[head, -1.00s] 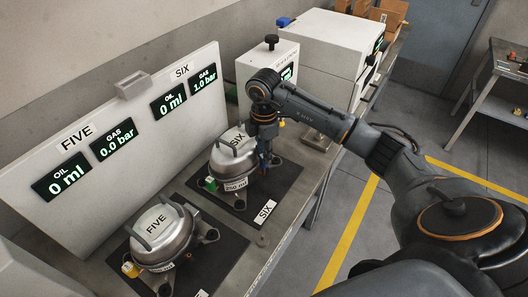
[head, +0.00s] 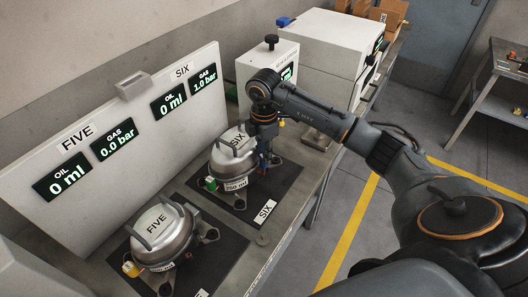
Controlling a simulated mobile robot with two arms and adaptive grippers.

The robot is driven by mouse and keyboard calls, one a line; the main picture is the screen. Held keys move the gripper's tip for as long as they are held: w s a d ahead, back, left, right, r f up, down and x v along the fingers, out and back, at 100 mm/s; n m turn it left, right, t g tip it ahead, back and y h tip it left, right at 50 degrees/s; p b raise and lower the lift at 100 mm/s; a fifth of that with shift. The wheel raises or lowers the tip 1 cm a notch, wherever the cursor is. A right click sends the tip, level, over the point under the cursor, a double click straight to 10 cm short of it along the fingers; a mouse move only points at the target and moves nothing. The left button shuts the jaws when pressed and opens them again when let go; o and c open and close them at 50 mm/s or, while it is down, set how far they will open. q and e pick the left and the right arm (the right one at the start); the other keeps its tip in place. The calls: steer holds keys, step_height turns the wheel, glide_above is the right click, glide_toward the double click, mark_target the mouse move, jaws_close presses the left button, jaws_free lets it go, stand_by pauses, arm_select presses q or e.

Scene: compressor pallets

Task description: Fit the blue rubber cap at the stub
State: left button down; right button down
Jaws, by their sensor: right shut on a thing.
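Compressor SIX (head: 226,160), a silver domed unit, stands on a black mat (head: 228,203) labelled SIX. My right gripper (head: 265,160) points down at the right side of this compressor. It is shut, with a small blue piece showing at its fingertips, which looks like the blue rubber cap. The stub is hidden or too small to tell, so I cannot see whether the cap touches it. A small yellow part shows beside the wrist. My left gripper is not in view.
Compressor FIVE (head: 165,238) stands nearer on its own mat. A display panel (head: 120,110) runs along the back of the bench. White machine boxes (head: 322,52) stand beyond.

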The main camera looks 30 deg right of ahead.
steer(key=shift+f+b, duration=0.9)
steer(key=shift+f, duration=0.6)
steer(key=c, duration=1.6)
jaws_free()
steer(key=shift+f, duration=0.1)
steer(key=o, duration=0.6)
steer(key=shift+s, duration=0.1)
steer(key=shift+c, duration=0.2)
step_height(320, 180, up, 12)
steer(key=shift+d, duration=0.1)
